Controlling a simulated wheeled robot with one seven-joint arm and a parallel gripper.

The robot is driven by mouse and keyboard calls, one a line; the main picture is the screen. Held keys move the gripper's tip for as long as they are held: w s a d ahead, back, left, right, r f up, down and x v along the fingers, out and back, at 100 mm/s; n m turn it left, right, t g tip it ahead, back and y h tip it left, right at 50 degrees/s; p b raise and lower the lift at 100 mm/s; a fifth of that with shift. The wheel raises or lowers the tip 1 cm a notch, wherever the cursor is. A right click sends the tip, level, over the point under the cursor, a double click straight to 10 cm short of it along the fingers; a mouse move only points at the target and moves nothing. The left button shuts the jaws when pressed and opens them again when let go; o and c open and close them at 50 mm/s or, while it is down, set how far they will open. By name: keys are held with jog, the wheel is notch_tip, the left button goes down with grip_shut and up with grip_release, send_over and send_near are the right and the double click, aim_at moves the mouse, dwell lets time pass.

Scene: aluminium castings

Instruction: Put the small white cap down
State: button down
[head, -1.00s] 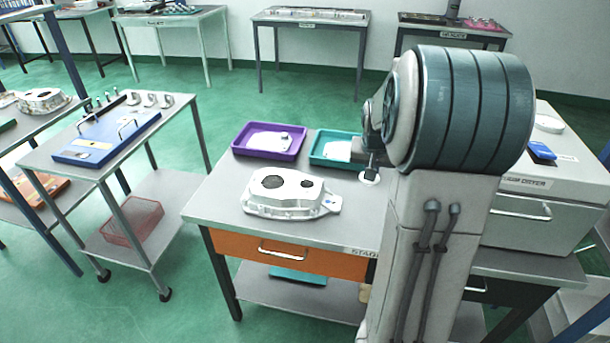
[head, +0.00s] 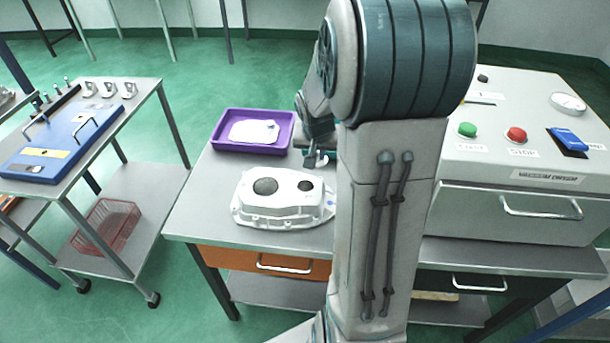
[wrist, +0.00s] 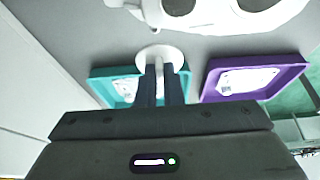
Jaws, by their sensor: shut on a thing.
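The small white cap (wrist: 160,52) is a round white disc at the tips of my gripper (wrist: 161,72) in the wrist view. The two dark fingers are shut on it, and they hide its middle. Whether it touches the table top cannot be told. In the head view my gripper (head: 316,158) is over the grey table (head: 205,200), right of the purple tray and behind the white casting. My arm hides much of that area, and the cap is not clear there.
A white casting with dark holes (head: 285,205) stands on the table. A purple tray (head: 217,138) holds a white sheet-like part. A teal tray (wrist: 98,72) shows in the wrist view. A vacuum machine (head: 530,205) with buttons is at right. A blue-topped cart (head: 60,145) is at left.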

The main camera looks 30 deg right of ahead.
jog(key=shift+s+a+f+b, duration=0.15)
jog(key=shift+a+f, duration=0.5)
jog(key=shift+f, duration=0.4)
jog(key=shift+s+a+f+b, duration=0.1)
jog(key=shift+a+f+b, duration=0.1)
jog(key=shift+a+f, duration=0.7)
jog(key=shift+s+a+f+b, duration=0.15)
jog(key=shift+a+f, duration=0.25)
jog(key=shift+f, duration=0.85)
jog(key=shift+f+b, duration=0.25)
jog(key=shift+b, duration=0.1)
jog(key=c, duration=1.6)
grip_release()
jog(key=shift+r, duration=0.1)
